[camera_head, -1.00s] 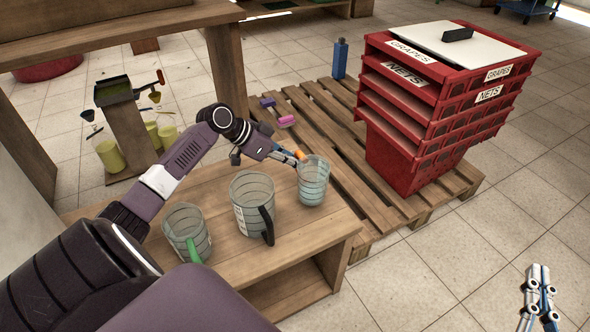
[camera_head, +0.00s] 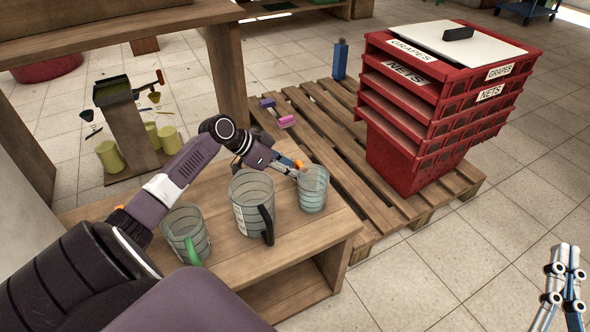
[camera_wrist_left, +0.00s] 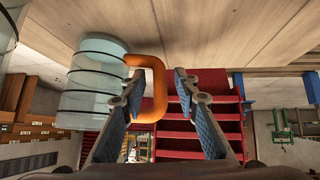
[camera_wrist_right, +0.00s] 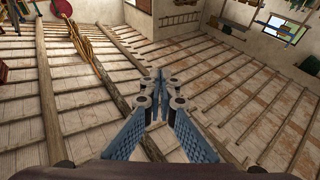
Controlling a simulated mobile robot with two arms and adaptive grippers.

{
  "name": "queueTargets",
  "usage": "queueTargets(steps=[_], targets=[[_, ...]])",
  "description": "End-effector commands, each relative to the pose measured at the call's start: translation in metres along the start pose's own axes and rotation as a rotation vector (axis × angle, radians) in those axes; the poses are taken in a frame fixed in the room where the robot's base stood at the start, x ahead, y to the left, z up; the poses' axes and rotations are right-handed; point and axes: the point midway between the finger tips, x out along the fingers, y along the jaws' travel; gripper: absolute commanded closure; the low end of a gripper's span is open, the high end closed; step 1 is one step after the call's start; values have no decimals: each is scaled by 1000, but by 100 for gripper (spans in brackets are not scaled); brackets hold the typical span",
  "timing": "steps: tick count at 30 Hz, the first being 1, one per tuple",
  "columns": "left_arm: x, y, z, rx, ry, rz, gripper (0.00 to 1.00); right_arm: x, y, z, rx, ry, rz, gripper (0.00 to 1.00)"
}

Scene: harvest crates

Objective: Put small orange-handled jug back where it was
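The small orange-handled jug (camera_head: 313,192) is clear glass with dark rings and stands upright at the right end of the wooden table (camera_head: 318,229). In the left wrist view its glass body (camera_wrist_left: 92,85) is at left and its orange handle (camera_wrist_left: 159,78) lies between my fingers. My left gripper (camera_head: 297,172) is at the handle; in the left wrist view its fingers (camera_wrist_left: 158,82) are spread, with gaps visible beside the handle. My right gripper (camera_head: 566,250) is far from the table at lower right; its fingertips (camera_wrist_right: 155,80) are together and empty.
A larger black-handled jug (camera_head: 247,215) and a green-handled jug (camera_head: 181,220) stand left of the orange-handled one. Behind is a wooden pallet (camera_head: 350,163) with stacked red crates (camera_head: 403,173) and a blue bottle (camera_head: 340,60). Floor at front right is clear.

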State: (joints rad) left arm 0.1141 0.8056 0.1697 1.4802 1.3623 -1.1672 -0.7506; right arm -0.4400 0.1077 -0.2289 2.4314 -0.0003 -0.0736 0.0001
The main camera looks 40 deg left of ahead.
Motion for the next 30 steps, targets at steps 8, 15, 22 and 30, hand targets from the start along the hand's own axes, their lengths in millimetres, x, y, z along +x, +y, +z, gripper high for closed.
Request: queueTargets(steps=[8,15,22,30], targets=[[-2,0,-2,0,0,0,72,0,0,0,0,-3,0,100],[-26,0,-3,0,-1,-3,72,-5,4,34,-4,-170,8,100],[-64,0,-3,1,-2,-1,72,-25,11,85,-10,-422,23,100],[-103,0,-3,0,-1,1,72,-64,19,133,-12,-690,40,100]])
